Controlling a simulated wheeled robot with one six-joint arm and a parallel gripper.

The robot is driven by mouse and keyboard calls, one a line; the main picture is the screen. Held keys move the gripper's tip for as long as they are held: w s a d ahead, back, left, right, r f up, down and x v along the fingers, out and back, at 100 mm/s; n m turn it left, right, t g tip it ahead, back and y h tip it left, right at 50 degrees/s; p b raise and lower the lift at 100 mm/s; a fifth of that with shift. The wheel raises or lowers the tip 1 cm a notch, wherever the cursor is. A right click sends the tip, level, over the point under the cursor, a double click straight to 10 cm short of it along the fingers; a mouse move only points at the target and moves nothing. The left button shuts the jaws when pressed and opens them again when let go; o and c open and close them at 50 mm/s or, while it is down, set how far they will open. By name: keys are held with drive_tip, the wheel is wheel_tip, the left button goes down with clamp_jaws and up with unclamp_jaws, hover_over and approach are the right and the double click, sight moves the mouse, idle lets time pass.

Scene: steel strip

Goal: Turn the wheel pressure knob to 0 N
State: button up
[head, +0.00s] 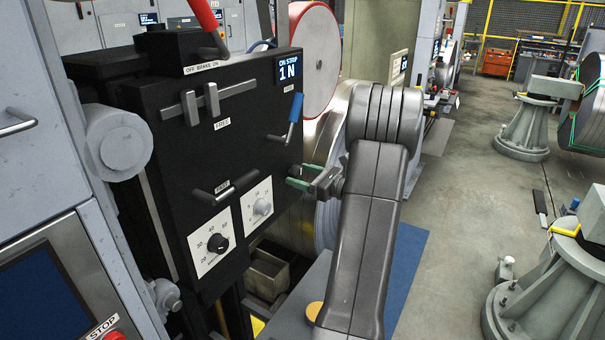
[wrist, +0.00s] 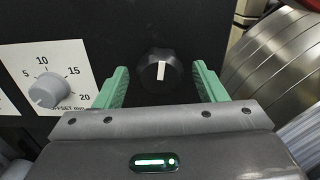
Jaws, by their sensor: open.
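A black knob (wrist: 158,70) with a white pointer line sits on the dark panel in the wrist view. Its pointer stands nearly straight up; I see no label or scale for it. My gripper (wrist: 161,74) is open, its green fingers at either side of this knob with gaps between. In the head view my gripper (head: 297,178) is at the right edge of the black panel (head: 180,133), and I cannot make out this knob there. The display (head: 288,69) on the panel reads "ON STRIP 1 N".
A grey offset knob (wrist: 48,90) on a white scale plate is left of my gripper; it also shows in the head view (head: 262,206). Another black knob (head: 218,243) is lower left. A blue-handled lever (head: 294,109) sticks out above my gripper. A metal coil (wrist: 283,75) is at right.

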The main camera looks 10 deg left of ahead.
drive_tip(key=shift+a, duration=0.1)
drive_tip(key=c, duration=1)
drive_tip(key=shift+f+n+b, duration=0.2)
drive_tip(key=shift+n+b, duration=0.2)
drive_tip(key=shift+b, duration=0.8)
drive_tip(key=shift+r+n, duration=0.1)
drive_tip(key=shift+n, duration=0.2)
drive_tip(key=shift+r, duration=0.1)
drive_tip(key=o, duration=1)
